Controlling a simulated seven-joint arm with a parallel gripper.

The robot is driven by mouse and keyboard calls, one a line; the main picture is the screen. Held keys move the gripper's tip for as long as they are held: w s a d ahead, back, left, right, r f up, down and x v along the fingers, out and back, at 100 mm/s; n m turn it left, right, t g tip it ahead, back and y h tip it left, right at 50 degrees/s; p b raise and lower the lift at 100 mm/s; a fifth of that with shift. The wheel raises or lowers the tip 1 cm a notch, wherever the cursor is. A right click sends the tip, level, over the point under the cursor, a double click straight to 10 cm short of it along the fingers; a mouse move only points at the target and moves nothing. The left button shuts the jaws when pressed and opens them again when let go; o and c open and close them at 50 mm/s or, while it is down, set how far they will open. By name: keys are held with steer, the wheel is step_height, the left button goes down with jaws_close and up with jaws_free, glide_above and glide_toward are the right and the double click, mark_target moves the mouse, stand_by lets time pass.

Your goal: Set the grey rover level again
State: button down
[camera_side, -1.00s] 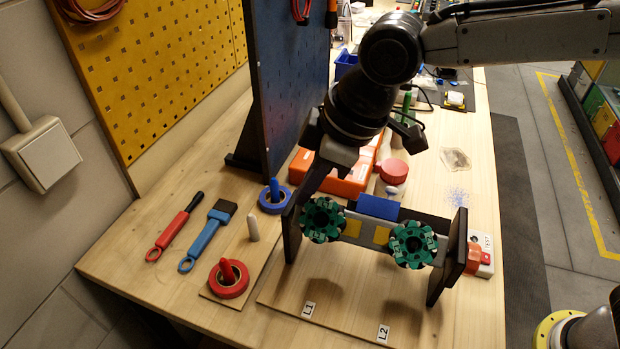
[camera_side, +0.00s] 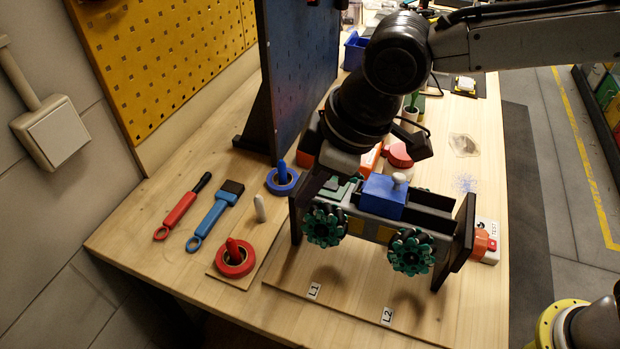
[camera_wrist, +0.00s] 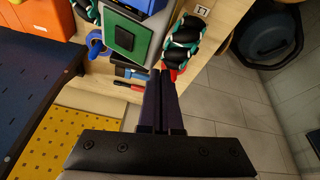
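The grey rover (camera_side: 365,222) hangs between two dark end plates, its near green-and-black wheels (camera_side: 411,252) clear of the board. Its deck now faces up, with a blue block (camera_side: 384,197) bearing a white knob on top. It looks near level; I cannot tell exactly. My gripper (camera_side: 312,190) is at the rover's left end, beside the left plate (camera_side: 295,218); its tips are partly hidden in the side view. In the wrist view, the fingers (camera_wrist: 164,76) lie together with nothing seen between them, close to a green square plate (camera_wrist: 124,40) and a wheel (camera_wrist: 196,37).
The baseboard (camera_side: 350,313) carries labels L1 and L2. Red tape (camera_side: 235,262), blue tape (camera_side: 282,184), a red-handled tool (camera_side: 180,212) and a blue brush (camera_side: 213,218) lie to the left. A dark blue panel (camera_side: 297,80) stands close behind my gripper. A red-button box (camera_side: 483,243) stands at right.

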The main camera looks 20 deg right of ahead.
steer(key=shift+s+a+f, duration=0.4)
steer(key=shift+s+f, duration=0.05)
steer(key=shift+f, duration=0.05)
steer(key=shift+s+a+f, duration=0.2)
steer(key=shift+f, duration=0.1)
stand_by(0.5)
step_height(320, 180, up, 4)
steer(key=shift+r, duration=0.15)
steer(key=s+a+r, duration=0.3)
steer(key=s+r, duration=0.1)
steer(key=s, duration=0.4)
steer(key=shift+s+r, duration=0.15)
steer(key=shift+r, duration=0.1)
